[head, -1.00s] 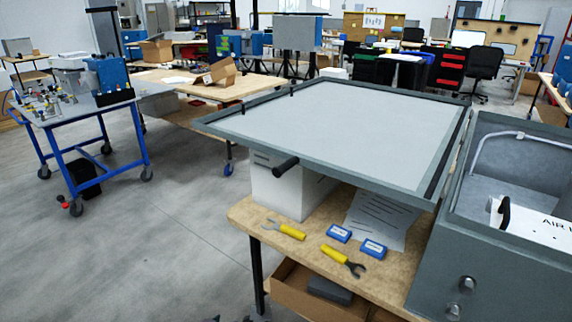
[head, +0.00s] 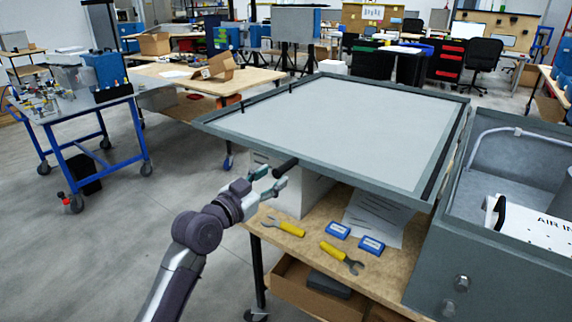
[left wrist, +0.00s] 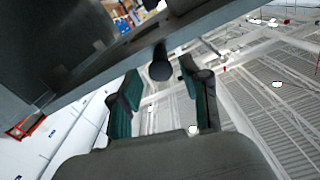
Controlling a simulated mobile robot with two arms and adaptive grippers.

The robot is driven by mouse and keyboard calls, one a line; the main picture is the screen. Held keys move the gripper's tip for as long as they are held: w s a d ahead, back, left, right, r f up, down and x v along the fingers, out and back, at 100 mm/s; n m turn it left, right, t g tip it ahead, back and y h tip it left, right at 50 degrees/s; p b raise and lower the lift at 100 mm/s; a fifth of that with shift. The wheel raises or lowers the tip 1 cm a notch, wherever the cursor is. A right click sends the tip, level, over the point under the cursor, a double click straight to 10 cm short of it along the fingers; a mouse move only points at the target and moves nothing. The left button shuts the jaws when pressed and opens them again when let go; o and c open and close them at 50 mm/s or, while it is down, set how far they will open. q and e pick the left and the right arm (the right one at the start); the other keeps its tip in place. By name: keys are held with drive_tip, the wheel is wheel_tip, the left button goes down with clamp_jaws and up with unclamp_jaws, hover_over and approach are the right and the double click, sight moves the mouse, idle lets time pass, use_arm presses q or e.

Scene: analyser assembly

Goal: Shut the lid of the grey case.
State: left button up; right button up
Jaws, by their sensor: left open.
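The grey case (head: 435,270) stands at the right of the bench. Its lid (head: 340,130) is swung wide open to the left, its pale inner face up. A black handle (head: 285,168) sticks out from the lid's near left edge. My left gripper (head: 273,181) is open and empty at this handle. In the left wrist view the handle (left wrist: 160,68) shows between the tips of my open left gripper (left wrist: 160,85), with gaps on both sides. The lid's underside (left wrist: 75,60) fills the upper left there. My right gripper is not in view.
A white box (head: 292,193) stands under the lid on the wooden bench (head: 300,240). Two yellow-handled wrenches (head: 285,229) (head: 338,255), two small blue boxes (head: 371,245) and a paper sheet (head: 385,215) lie near. A white panel with a black handle (head: 525,220) sits inside the case.

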sight(286, 168)
use_arm(q)
drive_tip(key=x, duration=0.6)
drive_tip(key=shift+w+d+p, duration=0.1)
drive_tip(key=shift+w+p, duration=0.05)
drive_tip(key=shift+p, duration=0.15)
drive_tip(key=shift+f, duration=0.1)
clamp_jaws()
